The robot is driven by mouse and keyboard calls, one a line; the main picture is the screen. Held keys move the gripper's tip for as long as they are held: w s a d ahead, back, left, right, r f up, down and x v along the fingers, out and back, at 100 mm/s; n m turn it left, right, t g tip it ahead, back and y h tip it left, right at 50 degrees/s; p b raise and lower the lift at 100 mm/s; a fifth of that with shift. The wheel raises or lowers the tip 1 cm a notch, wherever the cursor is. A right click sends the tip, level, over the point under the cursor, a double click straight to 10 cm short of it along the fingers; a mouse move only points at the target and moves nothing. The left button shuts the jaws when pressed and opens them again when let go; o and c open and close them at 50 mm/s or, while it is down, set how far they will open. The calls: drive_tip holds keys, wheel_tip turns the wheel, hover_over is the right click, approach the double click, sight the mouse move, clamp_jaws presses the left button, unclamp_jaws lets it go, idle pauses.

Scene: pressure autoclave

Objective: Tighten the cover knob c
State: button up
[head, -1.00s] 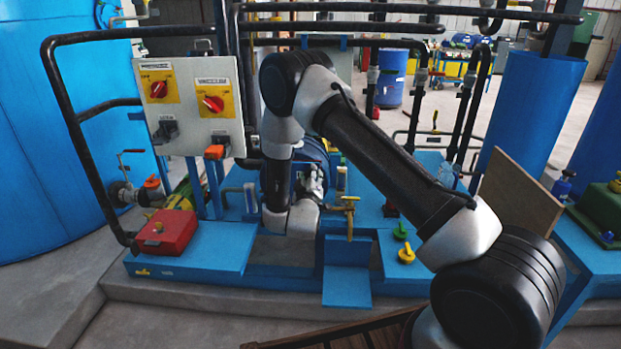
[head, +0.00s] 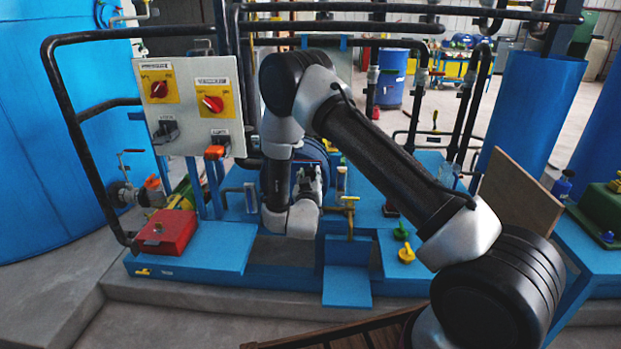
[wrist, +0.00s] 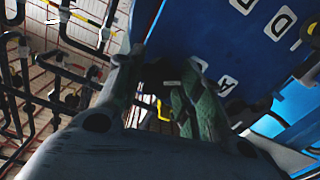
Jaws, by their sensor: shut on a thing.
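The blue autoclave cover (head: 275,180) faces away from the head camera, mostly behind my arm. In the wrist view the blue cover (wrist: 195,28) fills the upper middle and right and carries white letter plates. My gripper (head: 311,178) is at the cover's right side in the head view. In the wrist view my gripper (wrist: 160,92) has its two fingers on either side of a small dark part at the cover's edge, shut on it. This part appears to be cover knob c; the fingers hide most of it, and its own letter cannot be read.
A panel with two red switches (head: 213,104) stands left of my arm. A brass-coloured valve (head: 349,205) stands close to the right of my gripper. A red box (head: 166,232) sits at the left on the blue frame. Black pipes cross above.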

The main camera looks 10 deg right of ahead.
drive_tip(key=m, duration=2.3)
drive_tip(key=shift+m, duration=0.3)
idle(0.3)
drive_tip(key=o, duration=1)
drive_tip(key=shift+a, duration=0.1)
drive_tip(key=v, duration=1.2)
